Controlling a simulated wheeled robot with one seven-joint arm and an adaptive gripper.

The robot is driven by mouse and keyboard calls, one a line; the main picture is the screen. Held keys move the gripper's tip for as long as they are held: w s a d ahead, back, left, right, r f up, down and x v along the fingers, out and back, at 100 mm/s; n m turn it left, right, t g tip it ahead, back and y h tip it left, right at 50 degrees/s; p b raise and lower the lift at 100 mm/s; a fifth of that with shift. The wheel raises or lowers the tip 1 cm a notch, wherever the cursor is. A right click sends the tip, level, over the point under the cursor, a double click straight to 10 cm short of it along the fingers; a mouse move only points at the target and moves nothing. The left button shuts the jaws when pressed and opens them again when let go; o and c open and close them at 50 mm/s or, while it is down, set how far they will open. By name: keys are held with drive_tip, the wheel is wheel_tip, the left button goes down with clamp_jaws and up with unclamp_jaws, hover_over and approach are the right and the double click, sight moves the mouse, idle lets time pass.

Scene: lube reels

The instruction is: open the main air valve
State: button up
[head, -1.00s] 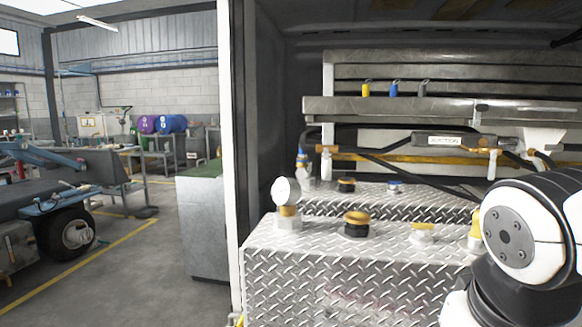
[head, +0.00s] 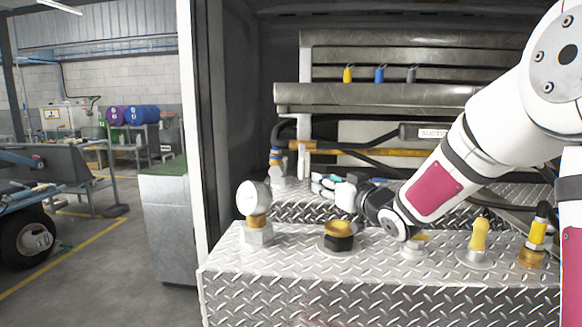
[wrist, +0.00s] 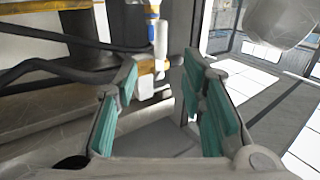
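My gripper (head: 322,186) reaches left over the diamond-plate box in the head view. In the wrist view its teal-padded fingers (wrist: 160,90) are spread apart with nothing between them. A slim upright fitting with blue and yellow parts (head: 276,168) stands just left of the fingertips in the head view. A white upright piece with a blue top (wrist: 158,32) shows beyond the fingers in the wrist view, apart from them; it looks like the same fitting. No label shows which part is the main air valve. A yellow handle (head: 479,236) stands upright at the front right.
A round gauge (head: 253,198) and a black-and-gold cap (head: 340,236) stand on the diamond-plate box (head: 290,290). Black hoses and a yellow pipe (head: 370,152) run behind. A white door post (head: 185,110) bounds the left.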

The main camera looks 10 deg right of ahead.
sight(303, 169)
drive_tip(key=x, duration=0.4)
drive_tip(key=b+x, duration=0.1)
drive_tip(key=x, duration=0.4)
drive_tip(key=b+x, duration=0.1)
drive_tip(key=x, duration=0.4)
drive_tip(key=shift+w+a+r, duration=0.1)
drive_tip(key=shift+r, duration=0.15)
clamp_jaws()
